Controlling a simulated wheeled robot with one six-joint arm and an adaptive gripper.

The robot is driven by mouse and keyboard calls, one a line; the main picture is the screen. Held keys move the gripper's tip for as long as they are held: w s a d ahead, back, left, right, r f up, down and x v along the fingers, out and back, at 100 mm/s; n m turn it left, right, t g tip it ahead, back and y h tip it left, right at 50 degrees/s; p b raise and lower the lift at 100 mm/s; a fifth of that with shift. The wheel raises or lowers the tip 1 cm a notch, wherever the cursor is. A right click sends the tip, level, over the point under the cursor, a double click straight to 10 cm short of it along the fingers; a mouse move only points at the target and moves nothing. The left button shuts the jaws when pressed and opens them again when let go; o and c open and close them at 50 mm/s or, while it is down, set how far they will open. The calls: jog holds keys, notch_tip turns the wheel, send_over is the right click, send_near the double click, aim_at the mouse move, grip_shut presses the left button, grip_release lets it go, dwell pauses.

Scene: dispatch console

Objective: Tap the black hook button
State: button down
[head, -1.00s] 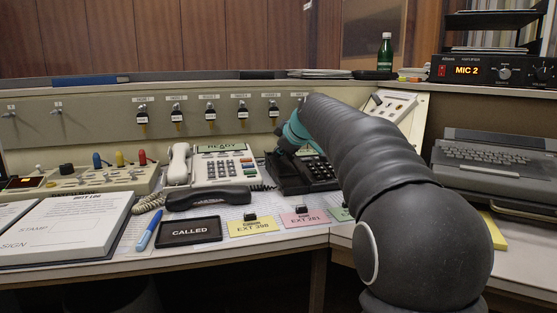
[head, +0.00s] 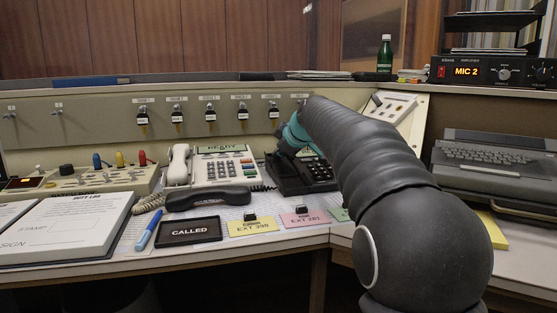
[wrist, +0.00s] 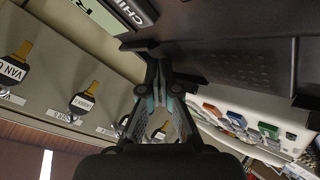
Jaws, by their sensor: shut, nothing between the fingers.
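The black desk phone (head: 300,175) stands in the middle of the console, with its keypad facing me. In the wrist view its dark body (wrist: 245,62) fills the upper right, with a patch of small holes. A black handset (head: 207,198) lies off the phone, on the desk to its left. My gripper (wrist: 162,82) is shut and empty, with its fingertips close to the edge of the phone. I cannot tell whether they touch. In the head view my arm hides the fingertips and part of the phone. I cannot make out the hook button clearly.
A white phone (head: 222,168) stands left of the black one. Behind them a panel carries a row of hanging key tags (head: 211,113). A CALLED sign (head: 189,230) and yellow and pink cards lie in front. A typewriter (head: 495,165) stands at the right.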

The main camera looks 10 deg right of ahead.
aim_at(281, 164)
jog(key=shift+f, duration=0.4)
jog(key=shift+d+r+p, duration=0.15)
jog(key=shift+r+p, duration=0.45)
jog(key=shift+r, duration=0.6)
jog(key=shift+s+r+p, duration=0.25)
jog(key=shift+r+p, duration=0.6)
jog(key=shift+r, duration=0.35)
jog(key=shift+s+r+p, duration=0.2)
jog(key=shift+r+p, duration=0.65)
jog(key=shift+r, duration=0.35)
